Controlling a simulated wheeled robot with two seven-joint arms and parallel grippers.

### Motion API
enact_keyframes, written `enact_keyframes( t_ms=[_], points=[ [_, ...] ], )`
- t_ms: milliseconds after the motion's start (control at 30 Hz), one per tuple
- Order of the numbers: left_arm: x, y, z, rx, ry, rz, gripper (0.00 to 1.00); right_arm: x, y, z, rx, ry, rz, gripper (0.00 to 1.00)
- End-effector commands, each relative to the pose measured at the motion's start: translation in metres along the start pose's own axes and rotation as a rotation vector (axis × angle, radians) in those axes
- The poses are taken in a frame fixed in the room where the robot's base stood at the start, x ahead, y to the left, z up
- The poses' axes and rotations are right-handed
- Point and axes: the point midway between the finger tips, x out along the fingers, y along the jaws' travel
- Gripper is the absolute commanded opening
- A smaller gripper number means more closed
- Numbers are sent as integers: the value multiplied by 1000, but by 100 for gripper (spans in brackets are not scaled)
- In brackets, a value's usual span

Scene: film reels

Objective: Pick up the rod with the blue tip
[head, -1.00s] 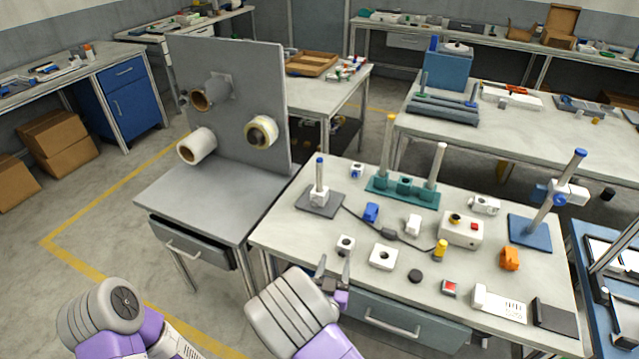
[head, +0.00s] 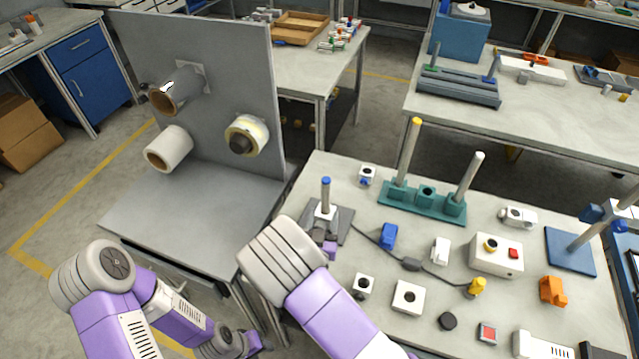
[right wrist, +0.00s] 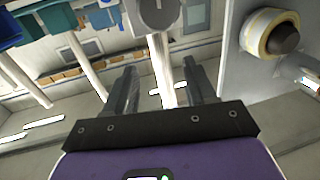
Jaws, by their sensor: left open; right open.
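The rod with the blue tip (head: 326,192) stands upright in a white block on a dark grey plate, at the near left of the bench. My right gripper (head: 328,229) is right at it, low on the rod, partly hidden by my arm. In the right wrist view, which is turned over, the two fingers are spread and the grey rod (right wrist: 160,68) shows between them, apart from both. The tip cannot be made out there. My left gripper (head: 262,341) is low at the bottom, open and away from the rod; its fingers hardly show.
A teal stand (head: 424,205) with a yellow-tipped rod and a plain rod is behind to the right. A black cable, blue clip (head: 389,236) and white blocks lie nearby. An upright grey panel (head: 225,75) with a tape roll (head: 246,134) stands to the left.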

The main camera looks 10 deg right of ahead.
Motion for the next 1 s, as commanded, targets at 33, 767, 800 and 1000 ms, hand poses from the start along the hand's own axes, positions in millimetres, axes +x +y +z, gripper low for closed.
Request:
enact_keyframes(
  t_ms=[33,767,800,1000],
  points=[
    [0,0,0,0,-1,0,43,0,0,0,0,0,0,55],
    [4,-2,0,0,-1,0,43,76,0,0,0,0,0,55],
    [4,-2,0,0,-1,0,43,76,0,0,0,0,0,55],
    [4,-2,0,0,-1,0,43,76,0,0,0,0,0,46]
  ],
)
